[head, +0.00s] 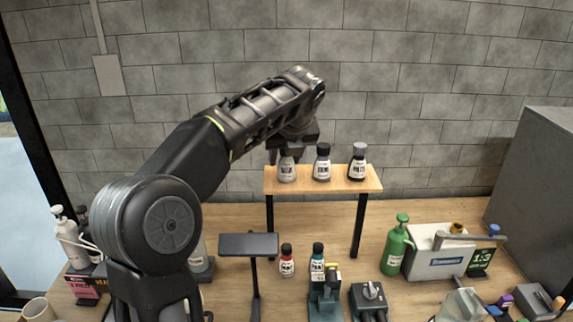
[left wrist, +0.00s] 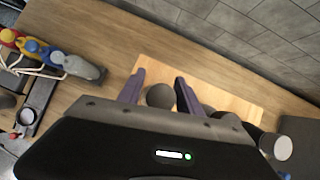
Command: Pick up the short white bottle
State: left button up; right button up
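A short white bottle (head: 286,172) stands upright at the left end of a small wooden shelf (head: 300,184). Its label is partly readable as a dark print, and its top is hidden behind my left gripper in the head view. My left gripper (head: 287,153) is directly above and around its top, fingers pointing down. In the left wrist view the two fingers (left wrist: 160,88) are apart, with a rounded grey cap (left wrist: 160,96) between them. A gap shows beside the left finger. My right gripper is not in view.
A brick wall is behind.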

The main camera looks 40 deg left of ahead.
pick_arm(q)
grip_shut()
dwell(0.4)
notch_tip(320, 180, up, 8)
jog(key=shift+d+r+p, duration=0.1)
jog(key=shift+r+p, duration=0.1)
jog(key=shift+p, duration=0.5)
jog(key=shift+r+p, duration=0.4)
jog(key=shift+r, duration=0.4)
